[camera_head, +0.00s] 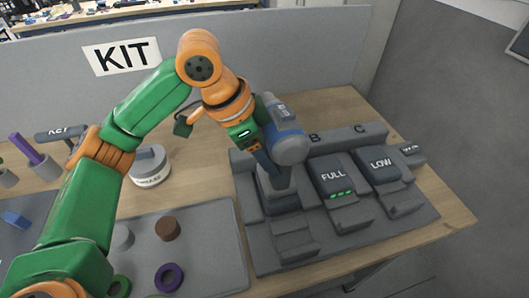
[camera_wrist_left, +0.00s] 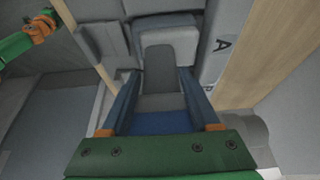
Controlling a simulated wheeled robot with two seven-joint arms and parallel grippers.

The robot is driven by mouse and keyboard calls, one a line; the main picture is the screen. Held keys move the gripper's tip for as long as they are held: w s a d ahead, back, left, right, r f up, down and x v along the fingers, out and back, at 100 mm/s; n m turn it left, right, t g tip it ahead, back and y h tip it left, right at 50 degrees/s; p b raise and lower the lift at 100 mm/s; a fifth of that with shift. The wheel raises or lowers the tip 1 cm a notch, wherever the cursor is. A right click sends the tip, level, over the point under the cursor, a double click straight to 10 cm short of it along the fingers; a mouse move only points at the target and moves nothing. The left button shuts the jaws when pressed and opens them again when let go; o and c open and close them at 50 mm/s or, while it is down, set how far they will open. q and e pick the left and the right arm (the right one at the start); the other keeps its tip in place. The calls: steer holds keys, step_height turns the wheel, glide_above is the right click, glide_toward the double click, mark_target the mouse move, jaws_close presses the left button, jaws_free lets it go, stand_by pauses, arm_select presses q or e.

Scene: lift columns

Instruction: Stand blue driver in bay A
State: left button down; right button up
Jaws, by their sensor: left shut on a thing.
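The blue driver (camera_head: 287,143) is upright, with its blue and grey body on top and its grey handle pointing down. It also shows in the wrist view as a blue part (camera_wrist_left: 160,123) between the fingers. My left gripper (camera_head: 270,160) is shut on it from the left side. The handle's lower end is at bay A (camera_head: 282,204), the leftmost bay of the grey rack (camera_head: 345,240). I cannot tell whether it is fully seated. The bay's letter A (camera_wrist_left: 224,44) shows in the wrist view; in the head view the arm and driver hide it. My right gripper is not in view.
Bays B and C hold blocks marked FULL (camera_head: 333,175) and LOW (camera_head: 380,163). A round grey container (camera_head: 150,167) stands left of the rack. A grey mat (camera_head: 207,235) carries a brown puck (camera_head: 167,228) and a purple ring (camera_head: 169,277). A grey panel (camera_head: 300,45) marked KIT stands behind.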

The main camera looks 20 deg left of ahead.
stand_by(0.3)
arm_select(q)
steer(key=c, duration=0.5)
jaws_free()
steer(key=shift+f, duration=0.1)
steer(key=o, duration=0.5)
steer(key=shift+d, duration=0.25)
steer(key=shift+c, duration=0.2)
steer(key=v, duration=0.7)
